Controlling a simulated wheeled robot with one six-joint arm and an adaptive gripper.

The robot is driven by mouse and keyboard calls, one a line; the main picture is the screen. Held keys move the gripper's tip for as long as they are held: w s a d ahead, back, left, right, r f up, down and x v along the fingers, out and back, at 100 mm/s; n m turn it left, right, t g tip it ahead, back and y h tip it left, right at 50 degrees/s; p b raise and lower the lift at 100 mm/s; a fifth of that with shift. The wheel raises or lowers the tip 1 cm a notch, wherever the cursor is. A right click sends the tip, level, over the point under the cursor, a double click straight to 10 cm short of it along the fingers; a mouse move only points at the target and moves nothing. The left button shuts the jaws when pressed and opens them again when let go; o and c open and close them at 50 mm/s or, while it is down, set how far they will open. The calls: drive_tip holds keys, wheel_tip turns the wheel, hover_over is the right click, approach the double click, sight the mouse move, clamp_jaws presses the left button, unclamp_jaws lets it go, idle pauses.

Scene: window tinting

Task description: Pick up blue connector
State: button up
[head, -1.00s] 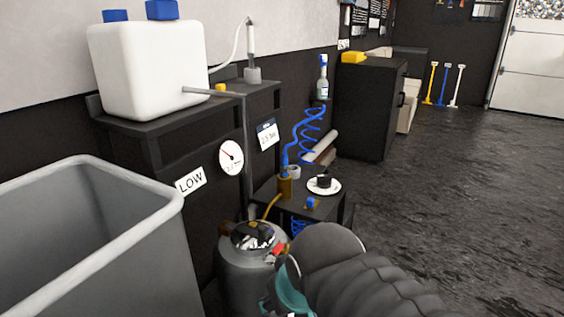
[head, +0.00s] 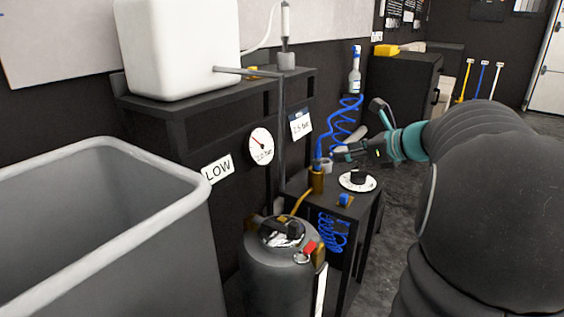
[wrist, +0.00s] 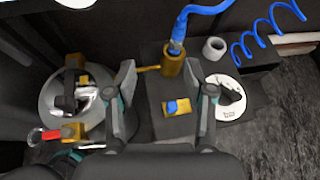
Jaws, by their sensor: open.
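A small blue connector on a brass-coloured square base (head: 343,200) lies on the small black table (head: 368,198). In the wrist view the blue connector (wrist: 172,108) shows between my open fingers, lower than them and apart. My gripper (head: 345,154) reaches in from the right above the table in the head view. In the wrist view my gripper (wrist: 168,88) is empty, one finger on each side of the picture's middle. A blue hose (wrist: 181,25) ends in a brass cylinder (wrist: 172,60) just behind the connector.
A round white dial with a black knob (head: 358,181) sits right of the connector. A grey tank (head: 285,280) with a red part on top stands left of the table. A large grey bin (head: 100,230) is at the left. A coiled blue hose hangs behind.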

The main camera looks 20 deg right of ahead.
sight(321, 149)
drive_tip(key=shift+m+t, duration=0.5)
drive_tip(key=shift+m, duration=0.3)
drive_tip(key=x, duration=0.4)
drive_tip(key=d+x, duration=0.1)
drive_tip(key=x, duration=0.3)
drive_tip(key=w+d+x, duration=0.1)
drive_tip(key=x, duration=0.4)
drive_tip(key=shift+w+d+r, duration=0.15)
drive_tip(key=shift+w+d, duration=0.05)
drive_tip(key=shift+d, duration=0.05)
clamp_jaws()
